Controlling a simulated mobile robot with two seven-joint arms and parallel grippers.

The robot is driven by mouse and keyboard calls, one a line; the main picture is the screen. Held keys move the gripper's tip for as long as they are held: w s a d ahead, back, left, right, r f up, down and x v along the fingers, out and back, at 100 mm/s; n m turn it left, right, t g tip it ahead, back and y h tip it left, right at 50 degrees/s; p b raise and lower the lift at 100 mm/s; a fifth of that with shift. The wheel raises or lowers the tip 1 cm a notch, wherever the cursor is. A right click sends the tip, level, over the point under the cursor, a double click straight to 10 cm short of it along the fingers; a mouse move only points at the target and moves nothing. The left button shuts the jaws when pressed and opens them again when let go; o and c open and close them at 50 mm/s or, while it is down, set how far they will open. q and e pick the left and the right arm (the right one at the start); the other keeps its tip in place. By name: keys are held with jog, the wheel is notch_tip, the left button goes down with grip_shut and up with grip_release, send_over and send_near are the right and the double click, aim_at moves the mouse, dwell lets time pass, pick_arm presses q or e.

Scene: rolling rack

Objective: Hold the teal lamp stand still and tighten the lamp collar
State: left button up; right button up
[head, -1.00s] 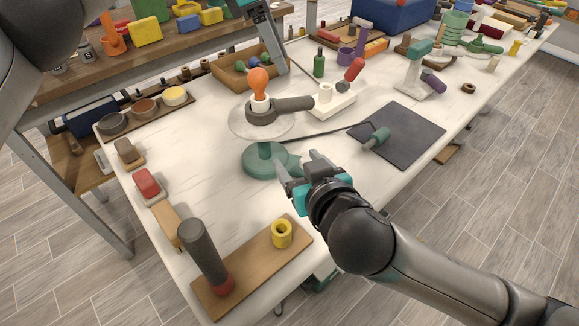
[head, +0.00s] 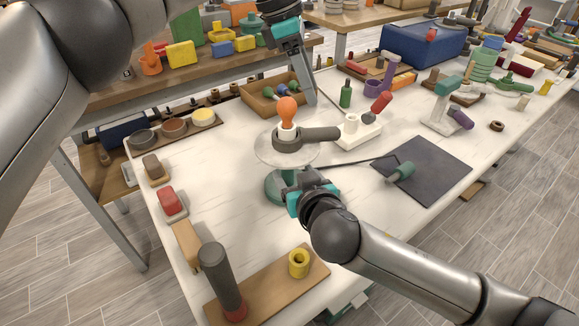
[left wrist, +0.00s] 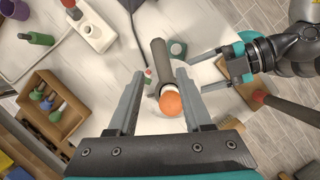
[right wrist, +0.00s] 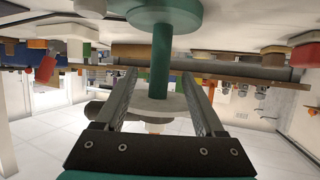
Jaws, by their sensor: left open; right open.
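The teal lamp stand (head: 275,186) is upright on the white table under a pale round disc (head: 268,152). An orange bulb (head: 287,108) tops it, above the lamp collar with its dark grey handle (head: 322,134) pointing right. My right gripper (head: 290,180) is open at the stand, below the disc. In the right wrist view, the teal post (right wrist: 161,60) runs between its open fingers. My left gripper (head: 308,98) is open and empty above the lamp. In the left wrist view, the bulb (left wrist: 171,104) and collar handle (left wrist: 158,60) appear between its fingers; contact is not visible.
A white block with a red-handled piece (head: 358,133) stands right of the collar handle. A dark mat (head: 435,170) holds a green-handled tool. A wooden tray (head: 262,97) lies behind the lamp.

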jog(key=shift+x, duration=2.2)
jog(key=shift+c, duration=0.4)
grip_shut()
jog(key=shift+c, duration=1.3)
grip_release()
grip_shut()
jog(key=shift+r, duration=0.1)
